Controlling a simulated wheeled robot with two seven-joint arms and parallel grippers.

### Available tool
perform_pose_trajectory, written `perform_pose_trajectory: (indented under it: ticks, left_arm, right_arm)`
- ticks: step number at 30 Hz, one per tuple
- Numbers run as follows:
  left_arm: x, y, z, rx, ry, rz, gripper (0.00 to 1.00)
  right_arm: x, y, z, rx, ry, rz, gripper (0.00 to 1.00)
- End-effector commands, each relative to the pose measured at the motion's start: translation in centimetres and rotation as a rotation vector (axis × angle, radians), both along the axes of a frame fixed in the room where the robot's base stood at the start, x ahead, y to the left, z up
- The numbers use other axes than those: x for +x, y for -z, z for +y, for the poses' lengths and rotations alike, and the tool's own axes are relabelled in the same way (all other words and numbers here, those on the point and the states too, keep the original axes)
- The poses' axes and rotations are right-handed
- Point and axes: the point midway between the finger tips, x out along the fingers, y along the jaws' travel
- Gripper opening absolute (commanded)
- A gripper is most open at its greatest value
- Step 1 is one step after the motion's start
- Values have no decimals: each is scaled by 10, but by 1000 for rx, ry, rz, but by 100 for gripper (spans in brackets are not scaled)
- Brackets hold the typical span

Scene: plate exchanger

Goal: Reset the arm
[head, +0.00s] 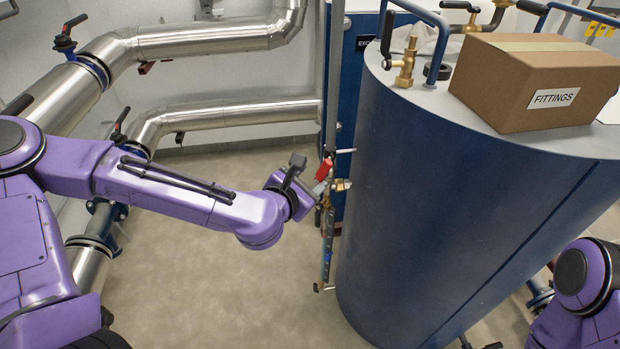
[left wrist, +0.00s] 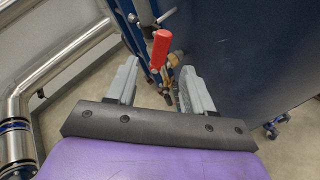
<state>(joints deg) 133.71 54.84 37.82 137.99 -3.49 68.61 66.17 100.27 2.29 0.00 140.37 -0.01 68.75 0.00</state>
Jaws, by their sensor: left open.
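My left arm reaches in from the left in the head view, and its gripper (head: 318,186) is beside a red valve handle (head: 324,169) on the narrow vertical pipework. In the left wrist view the two grey fingers of this gripper (left wrist: 160,78) are spread apart with nothing held between them. The red handle (left wrist: 161,48) appears ahead, in line with the gap between the fingertips, with brass fittings (left wrist: 172,60) below it. Contact between the fingers and the valve cannot be made out. Part of my right arm shows at the lower right of the head view; its gripper is out of view.
A large blue tank (head: 430,200) stands just right of my left gripper. A cardboard box (head: 540,82) labelled FITTINGS and a brass valve (head: 406,65) are on its top. Thick silver pipes (head: 220,40) run along the wall. The floor (head: 230,295) below the arm is clear.

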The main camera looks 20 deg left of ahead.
Motion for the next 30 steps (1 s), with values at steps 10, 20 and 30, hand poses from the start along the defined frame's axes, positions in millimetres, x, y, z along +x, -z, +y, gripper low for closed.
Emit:
perform_pose_trajectory:
  ticks: [10,20,30]
  left_arm:
    - [0,1,0,179,66,-15,52]
    - [-118,210,30,1206,725,368,52]
    - [-289,317,126,1689,1420,706,52]
  right_arm:
    - [0,0,0,0,0,0,43]
    - [0,0,0,0,0,0,43]
    - [0,0,0,0,0,0,43]
